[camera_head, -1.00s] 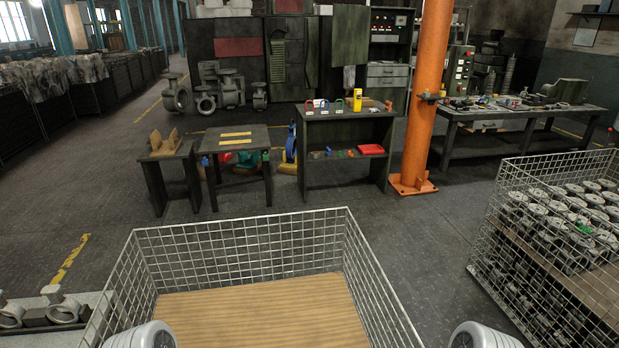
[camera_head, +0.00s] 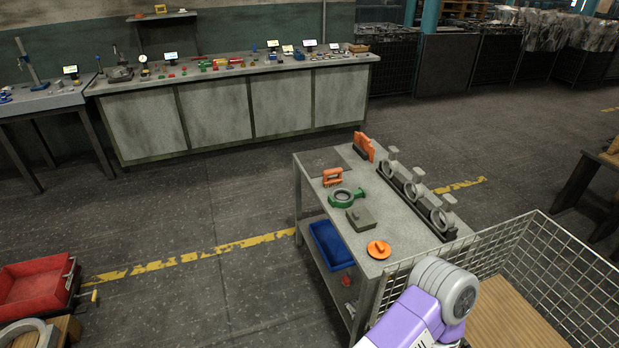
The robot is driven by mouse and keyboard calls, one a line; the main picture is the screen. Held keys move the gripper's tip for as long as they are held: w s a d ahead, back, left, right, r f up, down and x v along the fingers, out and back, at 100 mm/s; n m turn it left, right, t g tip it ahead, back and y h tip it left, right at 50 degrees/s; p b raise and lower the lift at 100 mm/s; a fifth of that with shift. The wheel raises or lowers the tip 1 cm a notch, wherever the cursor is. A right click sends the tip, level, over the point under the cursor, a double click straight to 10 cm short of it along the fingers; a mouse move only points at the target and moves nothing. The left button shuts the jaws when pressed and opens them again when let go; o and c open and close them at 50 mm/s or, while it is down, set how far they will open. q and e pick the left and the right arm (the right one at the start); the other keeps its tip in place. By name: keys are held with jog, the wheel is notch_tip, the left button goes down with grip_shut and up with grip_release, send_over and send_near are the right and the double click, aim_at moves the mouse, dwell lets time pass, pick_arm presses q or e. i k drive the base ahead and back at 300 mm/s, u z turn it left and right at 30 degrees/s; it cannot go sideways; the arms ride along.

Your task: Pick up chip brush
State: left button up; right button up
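I cannot pick out a chip brush with certainty. An orange piece with a dark lower edge (camera_head: 364,146) stands at the far end of a grey work table (camera_head: 337,161) and may be a brush. A smaller orange handle-shaped item (camera_head: 332,177) lies nearer on the same table top. Part of one of my arms, purple, white and grey, shows at the bottom right, in front of the table's near end. Neither gripper is in view.
The table also holds a green-ringed casting (camera_head: 345,197), a grey block (camera_head: 361,219), an orange disc (camera_head: 379,250) and grey valve castings (camera_head: 412,187). A blue bin (camera_head: 331,246) sits on its lower shelf. A wire basket (camera_head: 560,262) stands right.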

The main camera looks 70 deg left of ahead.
aim_at(328, 183)
jog(key=u, duration=0.7)
jog(key=k, duration=0.65)
jog(key=u, duration=2.2)
jog(key=i, duration=3.45)
jog(key=z, duration=1.55)
